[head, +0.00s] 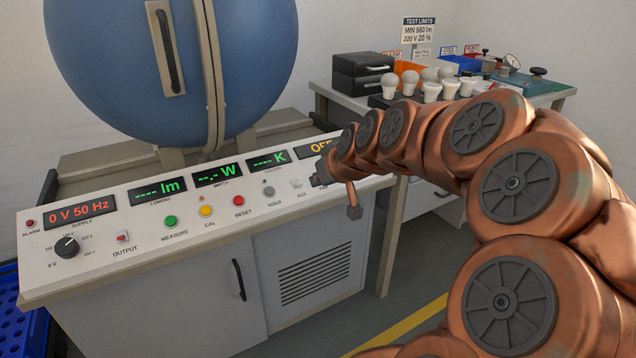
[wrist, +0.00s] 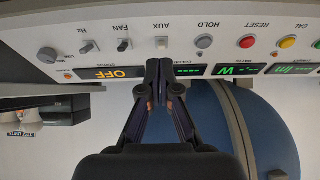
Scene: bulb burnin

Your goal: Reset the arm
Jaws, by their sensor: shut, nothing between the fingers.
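My copper-coloured arm reaches in from the right in the head view, and my gripper (head: 320,178) is at the right end of the console's control panel (head: 120,235), partly hidden by the arm. In the wrist view, which shows the panel upside down, my gripper (wrist: 166,88) has its dark fingers together with nothing between them. The fingertips overlap the panel near the AUX switch (wrist: 162,43) and the OFF display (wrist: 113,72). I cannot tell whether they touch it. The supply display (head: 81,208) reads 0 V 50 Hz. The lumen, watt and kelvin displays show dashes.
A large blue sphere (head: 110,60) stands behind the panel. At the back right, a bench holds several white bulbs (head: 389,86), black drawers (head: 362,70) and a teal fixture (head: 530,83). A blue crate (head: 15,320) is at the lower left. A yellow line (head: 410,322) marks the floor.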

